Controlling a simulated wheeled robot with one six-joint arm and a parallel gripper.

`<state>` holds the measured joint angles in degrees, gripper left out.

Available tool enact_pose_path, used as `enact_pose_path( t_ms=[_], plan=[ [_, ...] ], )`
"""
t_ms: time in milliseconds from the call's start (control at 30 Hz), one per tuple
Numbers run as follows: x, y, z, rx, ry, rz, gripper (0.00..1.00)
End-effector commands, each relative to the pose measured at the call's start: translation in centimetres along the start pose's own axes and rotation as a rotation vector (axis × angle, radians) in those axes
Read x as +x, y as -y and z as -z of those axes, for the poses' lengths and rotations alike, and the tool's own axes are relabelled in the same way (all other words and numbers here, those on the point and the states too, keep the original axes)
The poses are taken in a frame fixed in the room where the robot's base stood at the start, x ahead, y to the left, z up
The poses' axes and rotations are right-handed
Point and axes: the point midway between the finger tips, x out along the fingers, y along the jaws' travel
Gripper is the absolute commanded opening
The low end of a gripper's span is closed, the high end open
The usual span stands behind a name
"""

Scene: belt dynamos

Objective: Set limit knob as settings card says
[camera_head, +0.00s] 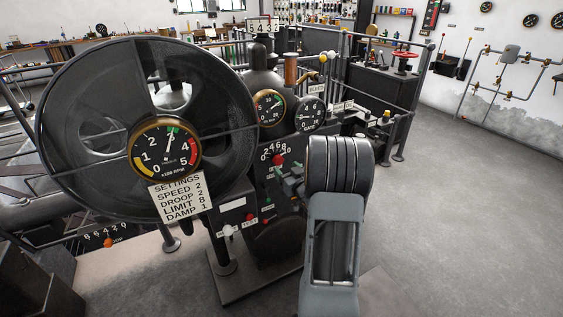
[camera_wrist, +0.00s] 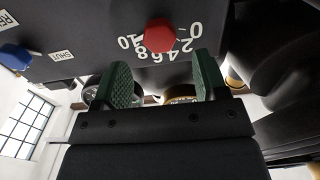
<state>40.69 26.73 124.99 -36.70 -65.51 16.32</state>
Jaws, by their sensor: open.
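The settings card (camera_head: 181,198) hangs below the large gauge and reads speed 2, droop 2, limit 8, damp 1. A red knob (camera_head: 277,160) with a numbered scale is on the dark panel at centre. In the wrist view the red faceted knob (camera_wrist: 160,36) shows up close, with an upside-down scale from 0 to 10. I cannot read its name label or see its pointer. My gripper (camera_head: 289,182) is open with green pads. In the wrist view its fingertips (camera_wrist: 161,66) straddle the knob's line, just short of it and apart from it.
A blue knob (camera_wrist: 15,57) is left of the red one in the wrist view, near a "SHUT" label (camera_wrist: 61,56). An orange knob (camera_head: 107,243) has its own scale at lower left. The big black wheel (camera_head: 80,120) and gauges (camera_head: 310,115) crowd the panel. Floor at right is clear.

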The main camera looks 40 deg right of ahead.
Motion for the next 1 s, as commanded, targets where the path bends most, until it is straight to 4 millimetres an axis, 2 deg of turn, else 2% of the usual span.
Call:
enact_pose_path(
  t_ms=[200,400,833,1000],
  plan=[
    [3.6,0.0,0.0,-0.001,0.000,0.001,0.66],
    [5.4,0.0,-0.1,-0.001,0.001,-0.001,0.66],
    [6.1,0.0,0.0,-0.001,0.000,-0.001,0.66],
    [6.1,0.0,0.0,-0.001,0.000,-0.001,0.52]
  ],
)
